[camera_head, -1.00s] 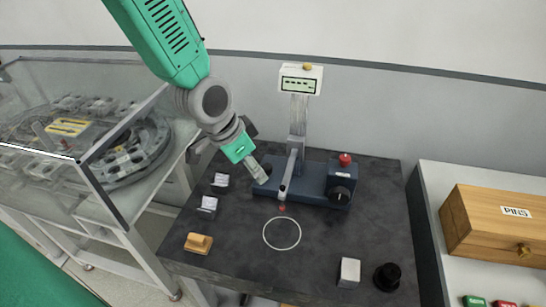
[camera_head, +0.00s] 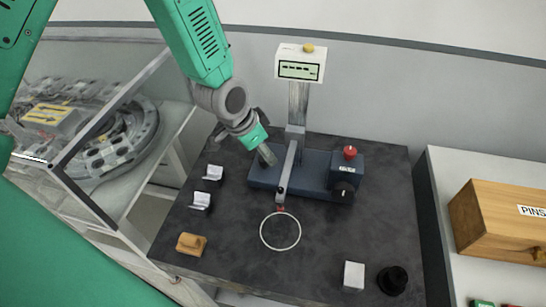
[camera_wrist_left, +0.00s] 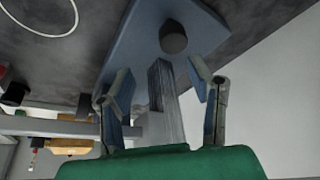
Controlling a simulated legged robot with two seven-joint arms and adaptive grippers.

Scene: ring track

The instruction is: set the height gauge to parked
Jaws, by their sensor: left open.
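The height gauge has a blue base (camera_head: 318,178), a grey column (camera_head: 298,102) and a display head (camera_head: 300,64) showing dashes. Its slanted measuring arm (camera_head: 288,172) points down at the front, its tip near a white ring (camera_head: 280,231) on the dark table. A red knob (camera_head: 350,152) and a black knob (camera_head: 342,192) sit at the base's right end. My left gripper (camera_head: 264,150) is above the base's left end, left of the column. In the left wrist view my gripper (camera_wrist_left: 162,85) is open, with a grey post and a dark round knob (camera_wrist_left: 173,37) beyond its fingers.
Two small white-grey holders (camera_head: 207,187) and a tan block (camera_head: 191,244) lie on the left. A white cube (camera_head: 353,276) and a black round piece (camera_head: 392,280) are at front right. A wooden PINS box (camera_head: 500,222) stands on the right table. A glass-walled ring track (camera_head: 110,140) is left.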

